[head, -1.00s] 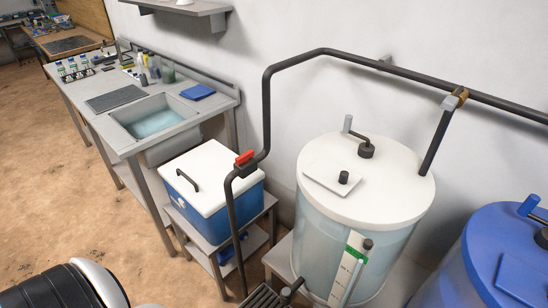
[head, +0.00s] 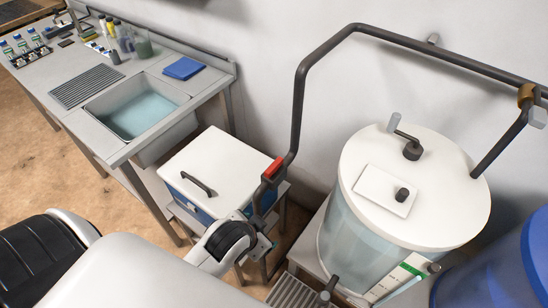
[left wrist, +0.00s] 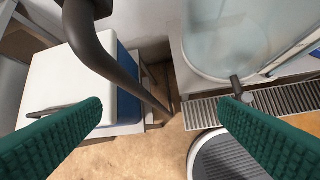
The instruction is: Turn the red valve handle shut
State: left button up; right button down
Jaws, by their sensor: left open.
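The red valve handle (head: 275,168) sits on the dark pipe (head: 300,95), just below a bend and beside the white-lidded cooler. It lies along the pipe, slanting slightly. My left gripper (head: 262,246) is just below the handle in the head view, close to the pipe, its fingers partly hidden behind my wrist. In the left wrist view the left gripper (left wrist: 161,104) is open and empty, with green finger pads wide apart. The pipe (left wrist: 95,45) runs from the upper left toward the space between the fingers. The handle does not show there. My right gripper is not in view.
The cooler (head: 222,160) stands left of the pipe on a small stand. A white-lidded tank (head: 355,235) stands to the right, with a blue barrel (head: 500,270) beyond. A sink bench (head: 65,120) is at the left. A grate (left wrist: 205,110) lies below the tank.

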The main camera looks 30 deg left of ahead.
pick_arm(q)
jog(key=w+d+r+m+t+h, duration=0.1)
jog(key=w+d+r+m+t, duration=0.3)
jog(key=w+r, duration=0.45)
jog(key=w+d+r+m+t+h, duration=0.1)
jog(key=w+r+m+t, duration=0.45)
jog(key=r, duration=0.65)
jog(key=w+d+r+m+t+h, duration=0.2)
jog(key=d+r+m+t+h, duration=0.2)
jog(key=d+r+m+h, duration=0.35)
jog(key=s+d+r+m+g+h, duration=0.2)
jog(key=d+m+g+h, duration=0.3)
jog(key=m, duration=0.5)
jog(key=s+d+r+m+g+h, duration=0.2)
jog(key=s+d+m+g+h, duration=0.15)
jog(key=m+g+h, duration=0.5)
jog(key=m+g+y+p, duration=0.1)
jog(key=m+g+y, duration=0.5)
jog(key=m+y, duration=1.4)
send_over(274, 165)
notch_tip(274, 165, down, 14)
jog(key=n+y, duration=0.3)
jog(key=n, duration=0.1)
jog(key=shift+m, duration=0.25)
notch_tip(274, 165, down, 10)
jog(key=p, duration=0.4)
jog(key=shift+f+p, duration=0.35)
jog(key=shift+f, duration=0.3)
